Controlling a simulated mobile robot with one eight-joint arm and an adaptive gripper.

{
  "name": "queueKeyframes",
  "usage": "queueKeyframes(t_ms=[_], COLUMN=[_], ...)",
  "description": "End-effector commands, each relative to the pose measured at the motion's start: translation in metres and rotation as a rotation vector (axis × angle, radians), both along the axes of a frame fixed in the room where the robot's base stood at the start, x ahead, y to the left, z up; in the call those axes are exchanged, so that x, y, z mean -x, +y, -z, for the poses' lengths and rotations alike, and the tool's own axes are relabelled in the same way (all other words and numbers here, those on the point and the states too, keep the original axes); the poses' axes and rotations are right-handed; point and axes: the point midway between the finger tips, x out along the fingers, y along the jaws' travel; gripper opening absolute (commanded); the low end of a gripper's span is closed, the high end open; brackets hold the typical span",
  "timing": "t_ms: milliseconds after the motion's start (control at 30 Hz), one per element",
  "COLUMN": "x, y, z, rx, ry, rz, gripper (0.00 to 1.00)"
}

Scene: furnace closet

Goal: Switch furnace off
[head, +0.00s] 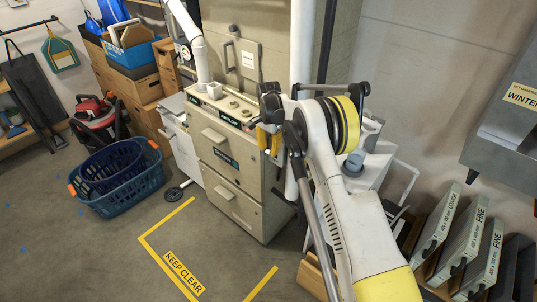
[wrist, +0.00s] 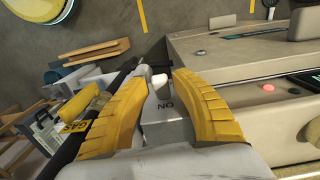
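The furnace (head: 225,155) is a beige metal cabinet with drawer-like fronts and green labels, left of centre in the head view. Its beige side fills the right of the wrist view (wrist: 230,45). A grey switch box (wrist: 165,108) with upside-down "ON" lettering shows between my fingers in the wrist view. A short white lever (wrist: 159,82) stands at its far end. My gripper (wrist: 155,95) is open, with one yellow finger on each side of the lever. No contact shows clearly. In the head view my gripper (head: 269,140) is beside the furnace's right edge, and the switch is hidden.
A black pipe with a yellow "GAS" tag (wrist: 75,127) runs close to my left finger. Small red (wrist: 268,87) and green lights lie right of my fingers. Blue baskets (head: 115,180) stand on the floor at left. Filter boxes (head: 470,245) stand at right. The "KEEP CLEAR" floor (head: 215,255) is empty.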

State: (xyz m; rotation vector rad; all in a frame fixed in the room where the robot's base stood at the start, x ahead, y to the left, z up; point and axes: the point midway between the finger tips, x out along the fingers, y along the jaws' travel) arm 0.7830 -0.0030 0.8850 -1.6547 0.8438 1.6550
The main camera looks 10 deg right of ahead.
Motion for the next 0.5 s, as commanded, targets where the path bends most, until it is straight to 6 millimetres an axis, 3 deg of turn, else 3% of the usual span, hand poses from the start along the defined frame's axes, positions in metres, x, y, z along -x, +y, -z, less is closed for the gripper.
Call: queueKeyframes(t_ms=[133,433,500], x=[0.0,0.0001,0.0001], y=[0.0,-0.0001,-0.0001], z=[0.0121,0.0131,0.013], rx=[0.0,0.0,0.0], ry=[0.0,0.0,0.0], rz=[0.0,0.0,0.0], gripper=[0.31,0.3,0.08])
